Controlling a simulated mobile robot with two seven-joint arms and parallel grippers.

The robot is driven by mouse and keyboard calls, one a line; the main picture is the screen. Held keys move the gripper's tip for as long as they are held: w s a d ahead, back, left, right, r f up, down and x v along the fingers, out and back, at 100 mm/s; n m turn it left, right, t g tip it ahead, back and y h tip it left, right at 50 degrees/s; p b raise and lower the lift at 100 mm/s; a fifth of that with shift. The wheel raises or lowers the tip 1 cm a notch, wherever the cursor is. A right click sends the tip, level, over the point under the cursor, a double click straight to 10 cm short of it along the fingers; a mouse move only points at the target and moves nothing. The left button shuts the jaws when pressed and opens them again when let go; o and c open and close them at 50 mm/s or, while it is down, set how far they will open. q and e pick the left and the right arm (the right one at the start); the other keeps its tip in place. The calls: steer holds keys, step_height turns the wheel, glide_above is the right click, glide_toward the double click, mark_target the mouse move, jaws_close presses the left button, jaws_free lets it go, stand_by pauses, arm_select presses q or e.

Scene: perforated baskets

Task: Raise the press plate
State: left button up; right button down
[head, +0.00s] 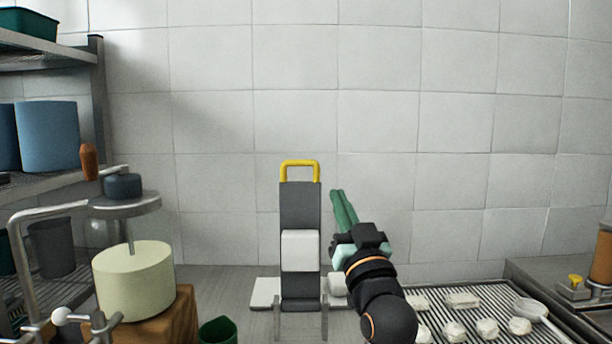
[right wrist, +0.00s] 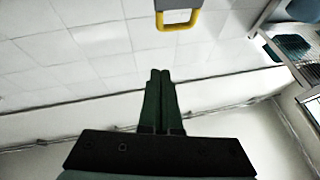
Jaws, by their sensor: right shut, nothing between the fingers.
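A dark grey upright plate (head: 300,208) with a yellow loop handle (head: 300,164) on top stands at the middle of the counter in the head view. A white block (head: 300,251) sits on its front. I take this as the press plate, but cannot be certain. My right gripper (head: 338,193), with green fingers, is shut and empty just right of the plate, its tips pointing up and below the handle's height. In the right wrist view the fingertips (right wrist: 160,72) are apart from the yellow handle (right wrist: 178,20), seen at the top. My left gripper is not in view.
At left, a round metal disc (head: 124,205) on a rod stands above a cream cylinder (head: 134,281) on a wooden block. A green cup (head: 217,331) is at the front. At right, several white pieces lie on a slatted rack (head: 495,304). A tiled wall (head: 450,120) is behind.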

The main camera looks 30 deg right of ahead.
mark_target(319, 169)
arm_select(q)
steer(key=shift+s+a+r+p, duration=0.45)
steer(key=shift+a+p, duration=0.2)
steer(key=shift+p, duration=0.35)
arm_select(e)
steer(key=w+f+x, duration=0.1)
steer(key=f+x, duration=0.1)
steer(key=x, duration=1)
steer(key=shift+w+d, duration=0.15)
steer(key=shift+w, duration=0.25)
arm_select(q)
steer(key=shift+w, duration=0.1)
arm_select(e)
steer(key=w+d+p, duration=0.1)
steer(key=w+g+p, duration=0.1)
steer(key=p, duration=0.1)
steer(key=shift+w+d+p, duration=0.3)
steer(key=shift+d, duration=0.05)
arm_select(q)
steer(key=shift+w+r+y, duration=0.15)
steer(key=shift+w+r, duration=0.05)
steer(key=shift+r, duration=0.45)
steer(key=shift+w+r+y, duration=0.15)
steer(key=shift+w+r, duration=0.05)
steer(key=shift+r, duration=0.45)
arm_select(e)
steer(key=shift+w+f, duration=0.1)
steer(key=shift+f, duration=0.1)
